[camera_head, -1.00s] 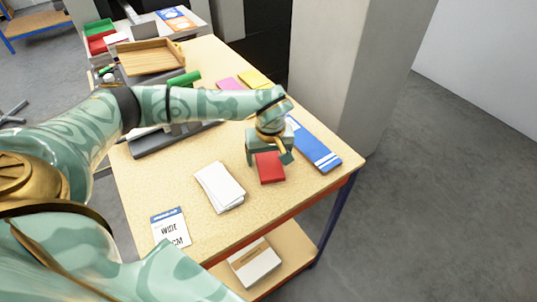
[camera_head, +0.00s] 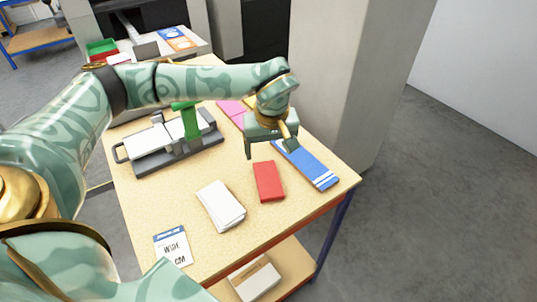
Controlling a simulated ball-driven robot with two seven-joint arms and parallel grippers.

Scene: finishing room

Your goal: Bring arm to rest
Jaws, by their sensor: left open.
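My left arm reaches in from the left across the table (camera_head: 150,205). My left gripper (camera_head: 272,150) is open and empty, above the table just behind a red block (camera_head: 269,181). The red block lies flat on the table, apart from the fingers as far as I can see. The gripper partly covers the near end of the blue booklet's far side. My right gripper is not in view.
A blue-and-white booklet (camera_head: 308,164) lies right of the red block, near the table's right edge. A stack of white paper (camera_head: 220,206) and a printed card (camera_head: 172,247) lie nearer. A grey device with a green handle (camera_head: 186,121) stands left. A grey pillar (camera_head: 345,80) rises behind.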

